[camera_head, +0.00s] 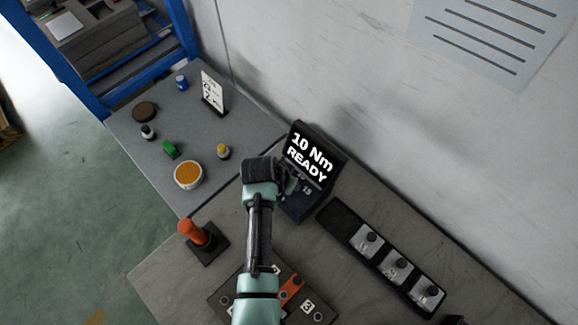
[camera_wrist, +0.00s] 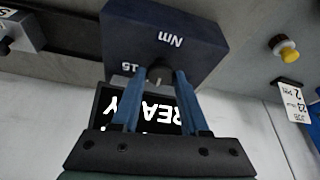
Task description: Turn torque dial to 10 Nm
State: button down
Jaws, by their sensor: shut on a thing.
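The torque unit (camera_head: 303,205) stands on the grey bench, with a tilted black display (camera_head: 309,158) that reads "10 Nm READY". In the wrist view the dark blue unit (camera_wrist: 190,38) shows "Nm" and "15" on its face, and its display (camera_wrist: 150,108) appears upside down. My gripper (camera_wrist: 160,76) has its two blue fingers closed on the small dark torque dial (camera_wrist: 160,72) on that face. In the head view my gripper (camera_head: 284,182) is at the unit's front, and my arm hides the dial.
A rack with several grey pieces (camera_head: 372,236) lies right of the unit. An orange-handled tool (camera_head: 193,232) stands on a dark base at left. A numbered fixture plate (camera_head: 308,306) lies near my arm. A grey mat (camera_head: 236,124) carries small jars and a sign (camera_head: 212,92). The wall is close behind.

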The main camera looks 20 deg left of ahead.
jog(key=shift+m, duration=0.4)
jog(key=shift+c, duration=2.1)
grip_release()
jog(key=b+v, duration=0.1)
jog(key=v, duration=1.2)
jog(key=shift+a, duration=0.25)
jog(key=shift+w, duration=0.1)
